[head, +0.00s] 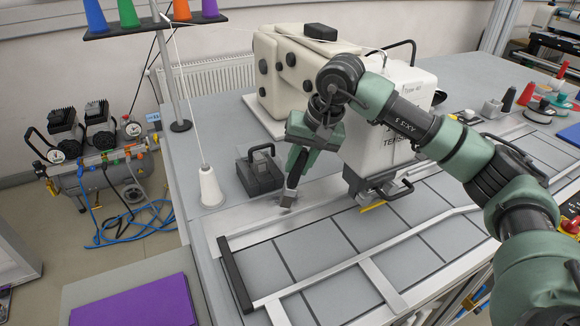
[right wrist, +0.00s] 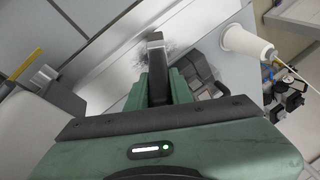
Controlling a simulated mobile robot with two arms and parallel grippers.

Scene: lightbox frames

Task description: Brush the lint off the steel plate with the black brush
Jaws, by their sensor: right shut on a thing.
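My right gripper (head: 297,170) is shut on the black brush (right wrist: 157,66), which sticks out between the green fingers in the right wrist view. The brush points down at the steel plate (head: 228,220), a long bright strip along the sewing machine's table. A small grey patch of lint (head: 286,209) lies on the plate just below the brush tip. It also shows as a dark fuzzy smear (right wrist: 182,42) beside the brush end in the right wrist view. I cannot tell whether the brush touches the plate. My left gripper is not in view.
A cream and white sewing machine (head: 285,75) stands behind and right of the gripper. A dark block with a handle (head: 260,172) and a white thread cone (head: 210,187) stand to the left. Grey panels (head: 320,250) in front are clear.

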